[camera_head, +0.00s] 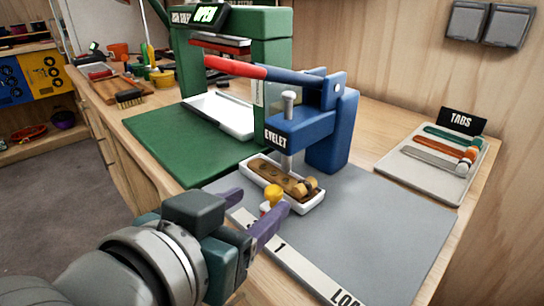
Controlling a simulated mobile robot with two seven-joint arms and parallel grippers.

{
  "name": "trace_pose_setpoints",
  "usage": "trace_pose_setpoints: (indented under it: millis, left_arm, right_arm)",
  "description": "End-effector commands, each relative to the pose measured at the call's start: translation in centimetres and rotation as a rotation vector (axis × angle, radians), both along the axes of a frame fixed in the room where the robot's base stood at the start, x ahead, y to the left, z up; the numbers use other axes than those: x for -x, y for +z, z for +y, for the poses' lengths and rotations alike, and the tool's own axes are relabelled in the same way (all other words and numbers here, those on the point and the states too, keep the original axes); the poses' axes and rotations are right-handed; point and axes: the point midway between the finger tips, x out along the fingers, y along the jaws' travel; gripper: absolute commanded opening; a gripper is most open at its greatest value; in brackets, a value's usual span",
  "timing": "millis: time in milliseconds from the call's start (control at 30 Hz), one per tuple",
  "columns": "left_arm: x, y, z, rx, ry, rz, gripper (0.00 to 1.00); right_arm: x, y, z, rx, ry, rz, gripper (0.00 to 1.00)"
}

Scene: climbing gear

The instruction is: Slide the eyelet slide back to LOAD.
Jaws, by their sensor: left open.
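The blue eyelet press (330,125), marked EYELET, stands on a grey mat, its red-tipped lever (235,68) reaching left. The eyelet slide (310,205) is a white tray holding a brown piece (270,174) with small tan round parts at its right end. It sits beneath the press's vertical rod (288,120). A yellow and red knob (273,194) is at the slide's near side. My left gripper (263,202) is open, its purple fingers on either side of the knob in the picture; contact cannot be told. A white strip (310,270) reads 1 and, partly cut off, LOAD.
A green press (270,55) with an OPEN sign stands behind on a green mat (165,140). The grey mat (390,235) is clear right of the slide. Tools and pots crowd the back left.

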Motion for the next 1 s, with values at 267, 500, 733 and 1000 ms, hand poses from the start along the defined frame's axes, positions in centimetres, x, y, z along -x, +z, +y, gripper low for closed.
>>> trace_pose_setpoints:
  millis: [267, 500, 733, 1000]
  left_arm:
    - [-3.3, -1.6, -1.4, 0.001, 0.000, 0.000, 0.60]
    - [-3.7, -1.7, -1.5, 0.000, 0.000, 0.001, 0.60]
    - [-3.7, -1.7, -1.5, 0.000, 0.000, 0.001, 0.46]
    - [-3.6, -1.7, -1.5, -0.001, 0.000, 0.002, 0.16]
  right_arm:
    - [0.0, -1.2, 0.0, 0.000, 0.000, -0.001, 0.42]
    - [0.0, -1.2, 0.1, -0.003, -0.001, -0.001, 0.42]
    - [0.0, -1.2, 0.1, -0.005, -0.004, 0.000, 0.42]
    - [0.0, -1.2, 0.2, -0.005, -0.004, 0.000, 0.42]
